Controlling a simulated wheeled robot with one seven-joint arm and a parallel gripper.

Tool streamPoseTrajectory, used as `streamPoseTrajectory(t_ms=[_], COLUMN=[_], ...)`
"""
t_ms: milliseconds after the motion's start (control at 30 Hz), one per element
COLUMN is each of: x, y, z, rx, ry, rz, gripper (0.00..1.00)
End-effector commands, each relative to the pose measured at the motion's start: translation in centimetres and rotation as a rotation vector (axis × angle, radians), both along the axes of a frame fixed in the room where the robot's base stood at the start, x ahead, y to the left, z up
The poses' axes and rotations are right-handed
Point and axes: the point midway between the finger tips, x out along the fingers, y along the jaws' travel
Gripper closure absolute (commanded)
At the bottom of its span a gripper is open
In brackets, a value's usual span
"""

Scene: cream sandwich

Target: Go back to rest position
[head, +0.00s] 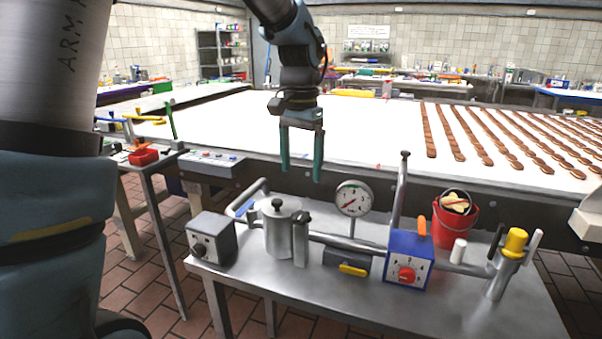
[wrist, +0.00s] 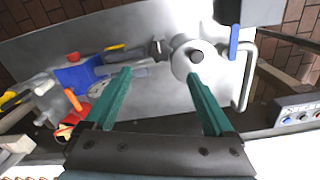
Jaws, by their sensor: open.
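My gripper (head: 302,172) hangs with its two teal fingers pointing down and spread apart. Nothing is between the fingers. In the head view it is in front of the white conveyor (head: 240,125), above the steel table (head: 440,312). The fingers also show in the wrist view (wrist: 160,82), spread over the table. The silver pot (head: 281,235) with a dark knob stands below the gripper. In the wrist view the pot (wrist: 182,64) lies beyond the right finger. No contact with anything is visible.
A pressure gauge (head: 353,198), a blue box with a red dial (head: 408,262) and a red bucket (head: 455,226) stand on the table. A grey box (head: 211,243) stands at its left end. Rows of brown cookies (head: 500,142) lie on the conveyor. The space around the gripper is free.

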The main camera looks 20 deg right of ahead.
Motion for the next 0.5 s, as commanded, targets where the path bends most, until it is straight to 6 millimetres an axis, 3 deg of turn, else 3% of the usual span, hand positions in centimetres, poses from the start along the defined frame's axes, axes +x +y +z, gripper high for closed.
streamPoseTrajectory(t_ms=[367,467,500], x=[0.1,0.7,1.1], y=[0.2,2.1,3.6], z=[-0.1,-0.6,-1.1], rx=[0.0,-0.003,-0.004], ry=[0.0,-0.005,-0.008], rz=[0.005,0.054,0.093], gripper=[0.11,0.11,0.11])
